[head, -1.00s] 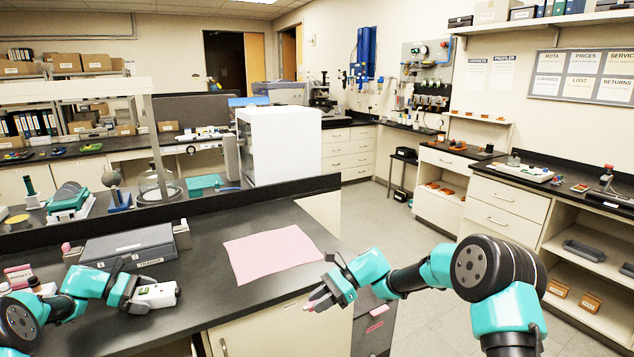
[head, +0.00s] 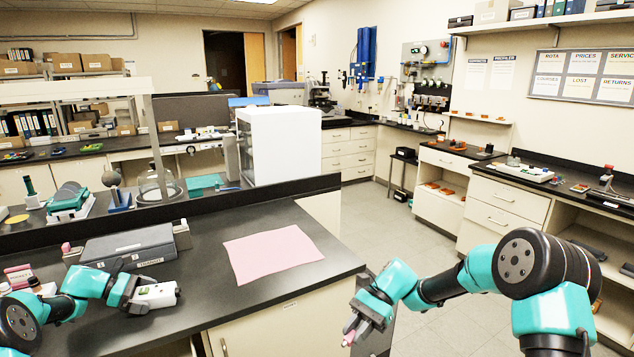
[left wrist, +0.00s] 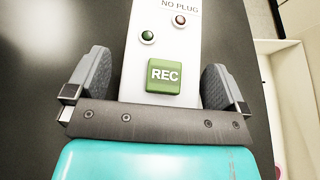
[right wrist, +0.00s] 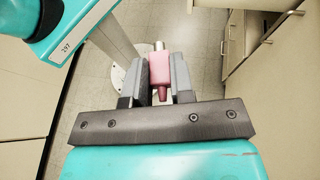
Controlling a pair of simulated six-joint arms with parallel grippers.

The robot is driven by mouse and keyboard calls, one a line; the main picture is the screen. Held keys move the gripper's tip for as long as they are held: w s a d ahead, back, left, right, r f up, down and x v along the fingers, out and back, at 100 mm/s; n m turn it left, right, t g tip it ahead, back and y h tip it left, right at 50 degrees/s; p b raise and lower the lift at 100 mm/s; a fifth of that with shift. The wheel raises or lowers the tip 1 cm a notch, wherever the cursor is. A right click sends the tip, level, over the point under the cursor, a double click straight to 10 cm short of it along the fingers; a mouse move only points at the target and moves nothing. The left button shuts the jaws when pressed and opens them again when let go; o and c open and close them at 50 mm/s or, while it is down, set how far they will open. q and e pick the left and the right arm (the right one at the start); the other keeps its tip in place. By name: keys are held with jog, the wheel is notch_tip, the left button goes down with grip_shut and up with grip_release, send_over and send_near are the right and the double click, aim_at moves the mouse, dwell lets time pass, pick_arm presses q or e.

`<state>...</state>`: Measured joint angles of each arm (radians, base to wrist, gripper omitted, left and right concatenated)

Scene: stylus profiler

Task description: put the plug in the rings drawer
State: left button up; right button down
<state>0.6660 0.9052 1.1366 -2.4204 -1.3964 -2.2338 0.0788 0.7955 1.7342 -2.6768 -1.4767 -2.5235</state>
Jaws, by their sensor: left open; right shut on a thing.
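My right gripper (head: 362,328) is shut on the pink plug (right wrist: 160,70), beyond the front right corner of the near bench and below its top. In the right wrist view the plug sits between both fingers, with a pale metal tip at its far end. My left gripper (left wrist: 157,88) is open, with its fingers on either side of a white device (left wrist: 165,20) on the bench. The device has a green REC button and a "NO PLUG" label; it also shows in the head view (head: 158,295).
A pink cloth (head: 270,254) lies on the black bench top (head: 215,285). A grey case (head: 130,246) stands at the back left of the bench. Cabinet fronts with handles (right wrist: 262,45) show right of the plug. Floor is open beyond the right arm.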

jog(key=shift+w+a+f+m+t+y, duration=0.15)
jog(key=shift+f+m+t+y, duration=0.1)
jog(key=shift+m+t+y, duration=0.3)
jog(key=shift+w+a+f+m+t+y, duration=0.1)
jog(key=shift+w+f+m+t+y, duration=0.15)
jog(key=shift+m+t, duration=0.5)
jog(key=shift+w+a+f+m+t+y, duration=0.15)
jog(key=shift+f+m+t+y, duration=0.1)
jog(key=shift+m+t+y, duration=0.35)
jog(key=shift+w+a+f+n+g+h, duration=0.25)
jog(key=shift+w+a+f+n, duration=0.1)
jog(key=shift+f, duration=0.25)
jog(key=shift+w+a+f+n+g+h, duration=0.25)
jog(key=shift+w+a+f, duration=0.1)
jog(key=shift+f, duration=0.25)
jog(key=shift+s+d+r+n+g+h, duration=0.45)
jog(key=shift+r+n+g+h, duration=0.15)
jog(key=shift+r+n+g, duration=0.15)
jog(key=shift+s+d+r+n+g+h, duration=0.4)
jog(key=shift+r+n+g+h, duration=0.2)
jog(key=shift+r+n+g, duration=0.15)
jog(key=shift+s+d+r+n+g+h, duration=0.35)
jog(key=shift+s+r+n+g+h, duration=0.1)
jog(key=shift+r+n+g+h, duration=0.25)
jog(key=shift+f, duration=0.1)
